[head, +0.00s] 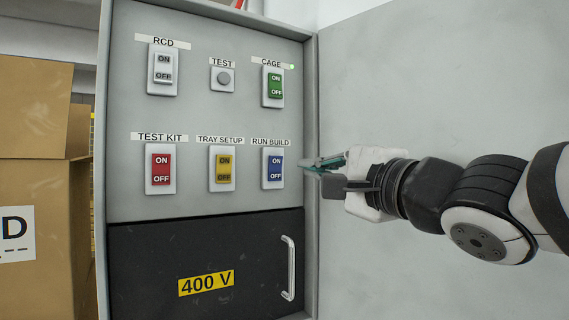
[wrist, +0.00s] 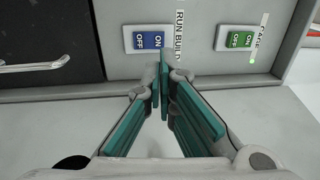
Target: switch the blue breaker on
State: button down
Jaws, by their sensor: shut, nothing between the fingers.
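The blue breaker (head: 274,168) is a rocker marked ON above OFF in a white plate, under the label RUN BUILD, at the lower right of the grey panel. I cannot tell which half is pressed in. No lit lamp shows beside it. It also shows in the wrist view (wrist: 150,40), just beyond my fingertips and slightly left. My gripper (head: 310,165) has teal fingers, shut and empty. In the head view it points left, just right of the blue breaker. In the wrist view its fingertips (wrist: 160,72) appear a little short of the plate; contact is not visible.
A yellow breaker (head: 223,169) and red breaker (head: 161,169) sit to the left. The green breaker (head: 274,86), with a green lamp lit, is above. The open cabinet door (head: 430,80) stands behind my arm. A metal handle (head: 289,268) sticks out below. Cardboard boxes (head: 30,170) stand left.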

aim_at(276, 159)
jog(key=x, duration=1)
jog(key=shift+w, duration=0.15)
jog(key=shift+w+a+r, duration=0.1)
jog(key=shift+a+r, duration=0.05)
jog(key=shift+w+a+r+p, duration=0.1)
jog(key=shift+r+p, duration=0.05)
jog(key=shift+p, duration=0.4)
jog(key=shift+w, duration=0.1)
